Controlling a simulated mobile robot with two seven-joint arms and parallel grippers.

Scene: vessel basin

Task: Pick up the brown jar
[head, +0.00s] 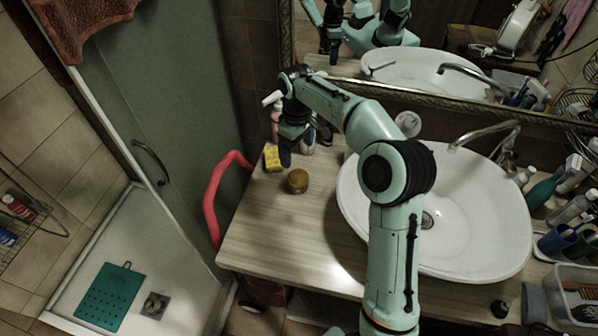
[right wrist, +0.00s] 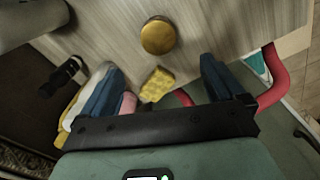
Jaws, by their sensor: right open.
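The brown jar (head: 298,181) is a small round jar with a golden-brown lid, standing on the wooden counter left of the basin. In the right wrist view the jar (right wrist: 158,36) is beyond the fingertips, near the top middle. My right gripper (head: 287,150) is above the counter's back left part, behind the jar and apart from it. In the right wrist view its two fingers (right wrist: 160,80) are spread wide with nothing held between them. My left gripper is not in the direct view; arm parts show in the mirror.
A yellow sponge (head: 272,158) lies close to the gripper, left of and behind the jar. Bottles (head: 308,140) stand at the back by the mirror. The white basin (head: 470,240) is to the right. The counter (head: 275,235) in front of the jar is clear.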

